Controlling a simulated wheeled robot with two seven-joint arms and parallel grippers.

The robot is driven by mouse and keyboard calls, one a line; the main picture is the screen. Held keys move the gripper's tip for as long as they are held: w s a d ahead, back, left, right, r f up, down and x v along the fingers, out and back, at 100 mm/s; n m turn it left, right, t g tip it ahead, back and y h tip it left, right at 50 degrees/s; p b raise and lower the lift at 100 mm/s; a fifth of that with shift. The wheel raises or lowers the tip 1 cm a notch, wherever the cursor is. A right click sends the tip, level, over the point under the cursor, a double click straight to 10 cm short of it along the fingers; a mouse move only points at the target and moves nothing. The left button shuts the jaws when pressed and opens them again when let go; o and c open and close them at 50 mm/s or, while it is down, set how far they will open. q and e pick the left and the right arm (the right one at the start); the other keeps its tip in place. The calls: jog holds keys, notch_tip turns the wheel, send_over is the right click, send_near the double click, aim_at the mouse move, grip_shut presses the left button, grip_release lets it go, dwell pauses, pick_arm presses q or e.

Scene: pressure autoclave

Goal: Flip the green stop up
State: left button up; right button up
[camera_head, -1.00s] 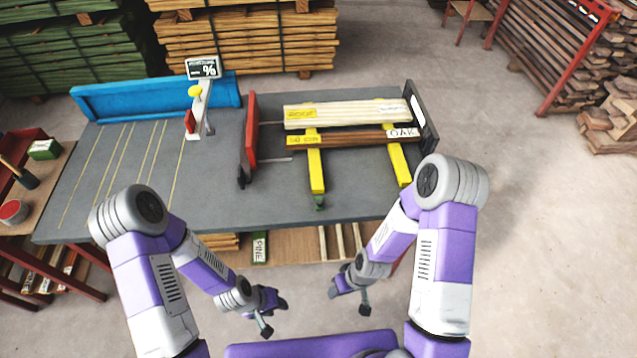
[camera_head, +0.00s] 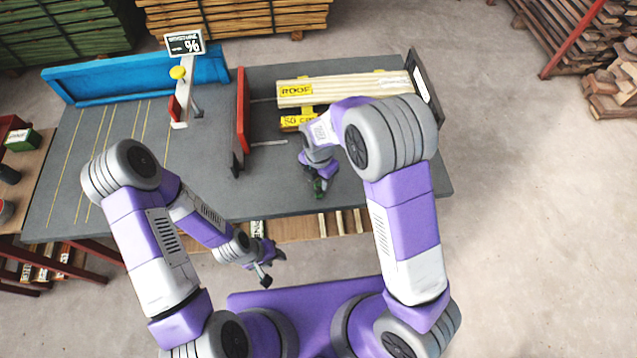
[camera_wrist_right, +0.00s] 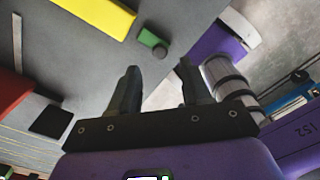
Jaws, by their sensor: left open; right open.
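The green stop (camera_head: 318,188) sits at the near end of a yellow bar on the grey table, partly hidden by my right gripper (camera_head: 322,180). In the right wrist view the green stop (camera_wrist_right: 150,38) lies just beyond the fingertips of the right gripper (camera_wrist_right: 158,68), beside the yellow bar's end (camera_wrist_right: 103,14). Those fingers are open with nothing between them. Whether they touch the stop I cannot tell. My left gripper (camera_head: 268,268) is open and empty in front of the table's near edge.
The grey table (camera_head: 230,195) carries a red plate (camera_head: 242,115), a blue fence (camera_head: 135,80) and a post with a percent sign (camera_head: 185,43). A pale board (camera_head: 345,90) labelled ROOF lies behind my right arm. The table's middle left is clear.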

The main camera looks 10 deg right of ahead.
aim_at(319, 189)
notch_tip(319, 189, down, 5)
jog(key=shift+f, duration=0.1)
dwell(0.3)
grip_shut()
